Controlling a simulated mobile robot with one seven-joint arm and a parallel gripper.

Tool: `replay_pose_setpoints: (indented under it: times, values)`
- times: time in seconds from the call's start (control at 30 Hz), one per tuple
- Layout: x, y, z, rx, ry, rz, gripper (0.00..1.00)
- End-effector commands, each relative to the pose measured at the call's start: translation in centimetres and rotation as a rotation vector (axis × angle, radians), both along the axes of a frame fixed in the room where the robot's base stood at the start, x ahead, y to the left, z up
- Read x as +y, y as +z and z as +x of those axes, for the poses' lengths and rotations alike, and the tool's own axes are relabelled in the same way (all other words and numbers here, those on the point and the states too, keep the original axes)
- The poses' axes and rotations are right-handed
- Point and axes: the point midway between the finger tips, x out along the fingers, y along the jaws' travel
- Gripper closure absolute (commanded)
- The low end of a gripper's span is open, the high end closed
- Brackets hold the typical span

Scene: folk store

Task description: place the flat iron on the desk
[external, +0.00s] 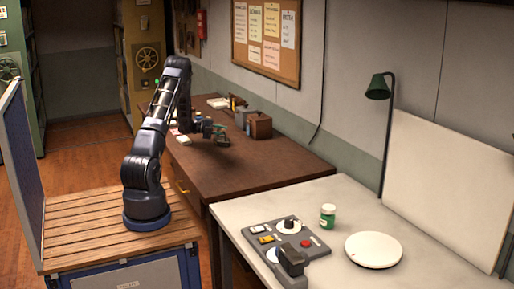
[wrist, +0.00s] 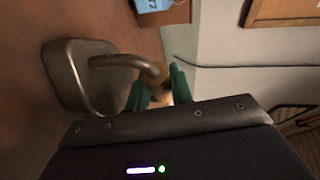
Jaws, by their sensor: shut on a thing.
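The flat iron (wrist: 80,80) is a grey metal body with a bent metal handle, seen large in the wrist view. My gripper (wrist: 158,88) has green fingers, shut on the brown end of its handle. In the external view my gripper (external: 208,130) reaches over the brown desk (external: 265,172), with the iron (external: 222,139) small and dark at its tip. The iron is over the desk top; I cannot tell whether its base touches the wood. The fingers hide part of the handle.
A brown wooden box (external: 259,126) and other small items stand along the desk's back edge by the wall. The desk's near right part is bare. A pale table (external: 345,205) in front holds a control panel (external: 270,240), a green jar (external: 327,216) and a white disc (external: 373,249).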

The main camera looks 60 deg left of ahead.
Motion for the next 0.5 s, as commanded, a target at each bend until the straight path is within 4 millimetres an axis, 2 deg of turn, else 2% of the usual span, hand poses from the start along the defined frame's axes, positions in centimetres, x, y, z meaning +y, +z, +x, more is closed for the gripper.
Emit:
replay_pose_setpoints:
  times: [0.23,0.27,0.37,0.5]
  values:
    - [0.05,-0.01,0.05,-0.003,0.0,0.001,1.0]
    - [0.01,-0.23,0.0,0.0,0.0,0.0,0.76]
    - [0.01,-0.19,0.0,0.0,0.0,0.0,0.56]
    - [0.0,-0.18,0.0,0.0,0.0,0.0,0.56]
